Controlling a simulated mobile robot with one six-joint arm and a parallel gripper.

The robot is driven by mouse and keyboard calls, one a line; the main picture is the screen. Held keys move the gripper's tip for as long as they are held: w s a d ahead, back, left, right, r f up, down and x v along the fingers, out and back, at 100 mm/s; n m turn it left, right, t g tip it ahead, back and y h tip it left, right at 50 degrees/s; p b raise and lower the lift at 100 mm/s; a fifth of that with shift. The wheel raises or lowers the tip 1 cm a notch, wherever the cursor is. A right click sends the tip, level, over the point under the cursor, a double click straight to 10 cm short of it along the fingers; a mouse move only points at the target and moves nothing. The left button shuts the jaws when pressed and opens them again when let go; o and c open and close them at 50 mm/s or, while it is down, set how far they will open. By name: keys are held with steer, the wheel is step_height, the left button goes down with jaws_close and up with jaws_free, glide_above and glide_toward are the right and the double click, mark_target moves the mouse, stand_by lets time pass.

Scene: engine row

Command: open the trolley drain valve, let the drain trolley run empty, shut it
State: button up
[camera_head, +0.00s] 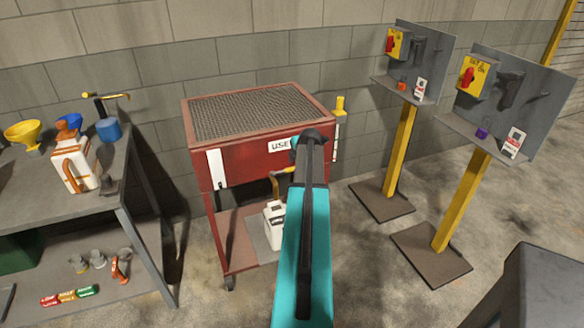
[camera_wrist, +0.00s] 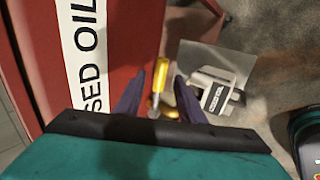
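The red drain trolley (camera_head: 240,158) has a mesh top and a "USED OIL" label; its side and label also fill the left of the wrist view (camera_wrist: 35,60). The drain valve's yellow lever (camera_wrist: 161,75) shows in the wrist view above a brass-coloured body (camera_wrist: 156,108). My gripper (camera_wrist: 160,78) is open, with one dark finger on each side of the lever. I cannot tell whether either finger touches it. A white container (camera_wrist: 216,91) with a dark label is below, to the right of the lever; it also shows on the trolley's lower shelf (camera_head: 273,222). Flow is not visible. My arm hides the gripper in the head view.
A grey bench (camera_head: 95,190) stands left, with a yellow funnel (camera_head: 24,133), a white-and-orange jug (camera_head: 75,165) and coloured cylinders below. Two panels on yellow posts (camera_head: 400,150) stand right. A yellow-capped upright tube (camera_head: 339,108) is at the trolley's right. A dark box (camera_head: 545,290) is lower right.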

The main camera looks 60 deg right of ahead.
steer(key=shift+x, duration=1.1)
